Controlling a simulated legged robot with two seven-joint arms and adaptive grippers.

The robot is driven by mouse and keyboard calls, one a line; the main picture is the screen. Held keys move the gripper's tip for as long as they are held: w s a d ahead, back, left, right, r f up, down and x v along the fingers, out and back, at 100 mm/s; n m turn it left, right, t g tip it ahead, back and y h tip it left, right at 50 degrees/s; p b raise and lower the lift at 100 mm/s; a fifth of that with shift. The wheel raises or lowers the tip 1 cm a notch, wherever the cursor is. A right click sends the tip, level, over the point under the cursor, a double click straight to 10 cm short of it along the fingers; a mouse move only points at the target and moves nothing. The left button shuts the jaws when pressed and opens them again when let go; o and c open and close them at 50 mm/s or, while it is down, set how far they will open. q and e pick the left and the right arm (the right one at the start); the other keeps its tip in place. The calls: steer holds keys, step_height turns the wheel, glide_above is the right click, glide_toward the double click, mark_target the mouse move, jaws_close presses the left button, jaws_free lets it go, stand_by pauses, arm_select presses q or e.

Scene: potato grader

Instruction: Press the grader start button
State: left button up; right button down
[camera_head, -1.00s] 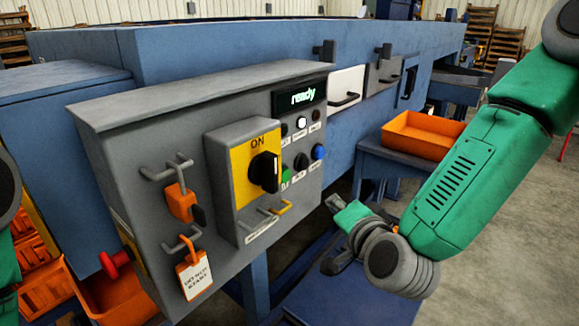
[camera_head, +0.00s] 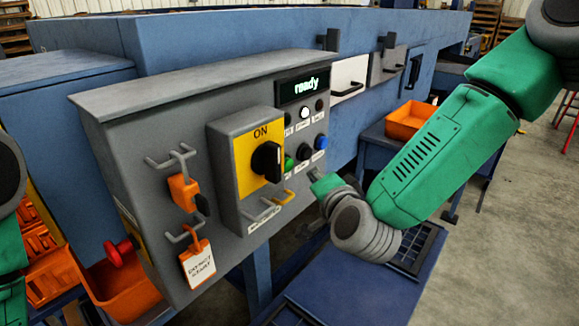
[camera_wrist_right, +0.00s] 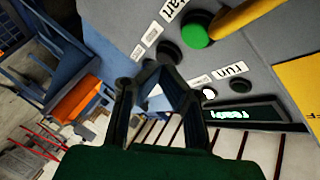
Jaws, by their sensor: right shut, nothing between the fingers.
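The grey control panel (camera_head: 150,140) carries a green button (camera_head: 289,163), partly hidden behind the rotary switch in the head view. In the right wrist view the green button (camera_wrist_right: 196,32) stands beside a "start" label. My right gripper (camera_head: 316,174) is near the panel's right edge, below the black button (camera_head: 304,152) and blue button (camera_head: 320,142). In the right wrist view the gripper (camera_wrist_right: 163,72) is shut and empty, with the green button beyond its tips, up and right. I see no contact with it. My left gripper is out of view.
A black rotary switch (camera_head: 267,162) on a yellow plate reads ON. The display (camera_head: 303,87) reads "ready", with a white light (camera_head: 305,112) below it. An orange padlock (camera_head: 182,192) and a tag (camera_head: 198,264) hang at left. An orange crate (camera_head: 408,122) stands at right.

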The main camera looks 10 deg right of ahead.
steer(key=shift+w+a, duration=1.1)
steer(key=shift+w, duration=0.2)
steer(key=shift+w+a, duration=0.1)
stand_by(0.5)
steer(key=shift+w+a+r, duration=0.1)
steer(key=shift+w+a, duration=0.05)
steer(key=shift+w+a, duration=0.3)
steer(key=shift+w, duration=0.1)
stand_by(0.9)
steer(key=shift+s+d, duration=0.1)
stand_by(0.3)
steer(key=shift+s+d, duration=0.45)
steer(key=shift+s, duration=0.2)
steer(key=s+d, duration=0.1)
steer(key=s, duration=0.1)
steer(key=s+d, duration=0.2)
steer(key=shift+d, duration=0.1)
